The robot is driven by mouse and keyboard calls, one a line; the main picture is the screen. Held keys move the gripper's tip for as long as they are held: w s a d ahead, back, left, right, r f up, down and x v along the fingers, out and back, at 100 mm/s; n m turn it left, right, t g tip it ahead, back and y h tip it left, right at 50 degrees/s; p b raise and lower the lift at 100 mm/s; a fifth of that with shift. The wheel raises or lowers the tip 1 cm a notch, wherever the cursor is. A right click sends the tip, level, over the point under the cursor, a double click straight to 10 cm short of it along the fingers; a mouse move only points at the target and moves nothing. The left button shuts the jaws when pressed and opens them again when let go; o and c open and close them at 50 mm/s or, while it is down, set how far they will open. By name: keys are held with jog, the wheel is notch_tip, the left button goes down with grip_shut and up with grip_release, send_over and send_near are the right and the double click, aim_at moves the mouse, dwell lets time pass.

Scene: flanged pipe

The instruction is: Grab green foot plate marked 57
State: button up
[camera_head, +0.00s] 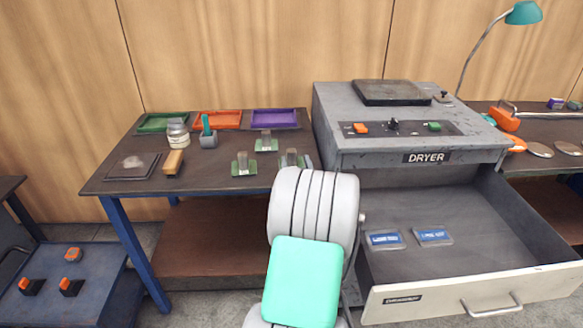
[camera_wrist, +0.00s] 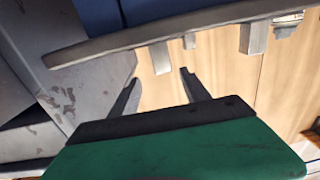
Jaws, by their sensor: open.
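Several green foot plates with grey upright blocks stand on the dark table in the head view: one at front left (camera_head: 244,170), one behind it (camera_head: 265,146), and one at the right (camera_head: 291,160), partly hidden by my arm. Their markings are too small to read, so I cannot tell which is 57. In the wrist view, which looks upside down, grey blocks (camera_wrist: 253,39) stick out from the table edge beyond my fingers. My gripper (camera_wrist: 158,75) is open, with nothing between its fingers. It is hidden behind my arm in the head view.
The table (camera_head: 120,184) also holds green (camera_head: 161,123), orange (camera_head: 217,120) and purple (camera_head: 275,119) trays, a jar (camera_head: 178,135), a brush (camera_head: 173,162) and a grey holder (camera_head: 208,140). The dryer (camera_head: 412,140) stands at the right, its drawer (camera_head: 470,285) open with two blue-labelled pieces inside.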

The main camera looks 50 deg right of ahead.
aim_at(291, 150)
jog(key=x, duration=0.3)
jog(key=p+x, duration=0.1)
jog(key=x, duration=0.3)
jog(key=shift+w+a+r, duration=0.1)
jog(key=shift+w+a, duration=0.05)
jog(key=shift+w, duration=0.1)
grip_shut()
dwell(0.7)
jog(key=shift+r, duration=0.2)
